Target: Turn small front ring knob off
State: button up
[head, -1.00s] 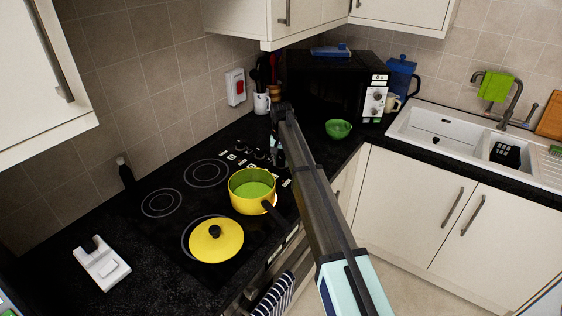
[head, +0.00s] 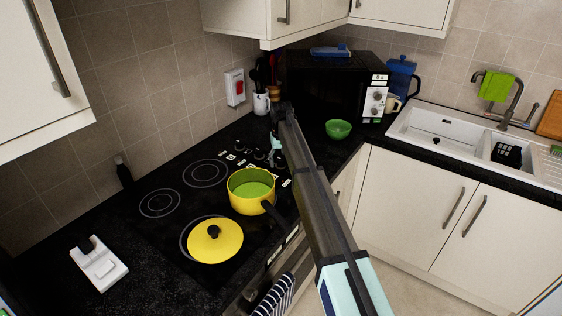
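The black hob (head: 160,236) lies on the dark worktop, with ring outlines at the back left and back middle. Its small dark knobs (head: 244,151) sit in a group at the hob's right end, with white markings beside them. My gripper (head: 275,158) is at the right of the knobs, close to them. It is small and partly hidden by my arm, so I cannot tell if its fingers are open or touch a knob. Which knob is the small front ring's, and its setting, are too small to tell.
A yellow pot (head: 252,190) stands on the hob just left of my arm, its dark handle pointing towards it. A yellow lid (head: 215,240) lies in front.

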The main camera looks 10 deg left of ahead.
aim_at(281, 159)
jog(key=shift+r, duration=0.1)
notch_tip(281, 159, up, 12)
dwell(0.6)
